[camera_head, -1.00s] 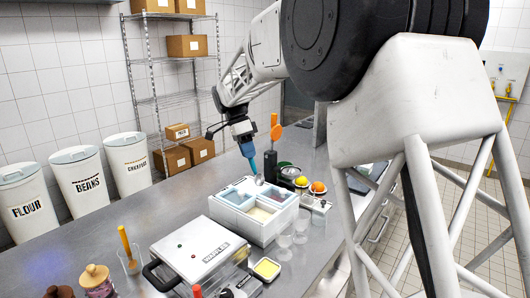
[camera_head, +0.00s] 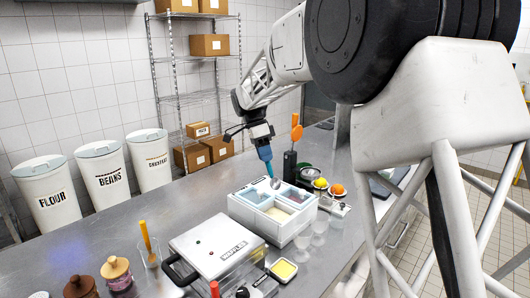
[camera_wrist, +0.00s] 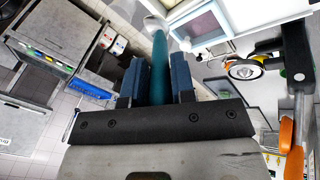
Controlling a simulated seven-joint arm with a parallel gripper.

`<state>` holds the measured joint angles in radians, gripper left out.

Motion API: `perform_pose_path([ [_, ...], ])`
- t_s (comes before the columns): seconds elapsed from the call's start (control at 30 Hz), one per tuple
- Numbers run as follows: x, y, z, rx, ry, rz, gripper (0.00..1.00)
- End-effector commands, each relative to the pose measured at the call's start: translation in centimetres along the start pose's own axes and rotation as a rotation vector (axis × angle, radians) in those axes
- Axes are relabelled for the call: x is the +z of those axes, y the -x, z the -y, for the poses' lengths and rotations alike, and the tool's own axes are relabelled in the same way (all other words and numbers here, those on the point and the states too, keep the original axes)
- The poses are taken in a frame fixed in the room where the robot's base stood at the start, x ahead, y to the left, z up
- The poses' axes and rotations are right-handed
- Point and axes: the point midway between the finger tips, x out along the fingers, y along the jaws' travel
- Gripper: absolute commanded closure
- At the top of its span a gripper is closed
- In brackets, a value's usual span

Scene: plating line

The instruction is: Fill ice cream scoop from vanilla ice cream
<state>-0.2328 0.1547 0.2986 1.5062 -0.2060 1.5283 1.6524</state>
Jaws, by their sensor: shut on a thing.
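My gripper (camera_head: 263,146) is shut on the teal handle of the ice cream scoop (camera_head: 267,160), which points down. The scoop's metal head (camera_head: 275,183) is over the back part of the white ice cream box (camera_head: 266,231); I cannot tell whether it touches anything or holds ice cream. The box has several compartments: a bluish one at left, a reddish one at back right, and a pale cream one, apparently the vanilla ice cream (camera_head: 278,214), at the front. In the wrist view the teal handle (camera_wrist: 160,68) sits between both fingers, and the box shows at the top.
A white waffle maker (camera_head: 215,243) stands in front of the box. Clear glasses (camera_head: 319,232) stand to its right. A black holder (camera_head: 289,165) with an orange-handled tool, a lemon (camera_head: 320,183) and an orange (camera_head: 338,189) are behind. The counter left of the box is clear.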

Motion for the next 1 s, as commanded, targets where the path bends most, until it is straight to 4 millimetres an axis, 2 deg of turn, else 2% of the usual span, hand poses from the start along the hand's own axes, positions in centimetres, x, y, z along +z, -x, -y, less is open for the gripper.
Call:
perform_pose_path([
  [1.0,1.5,-6.5,2.3,0.001,0.000,0.000,1.00],
])
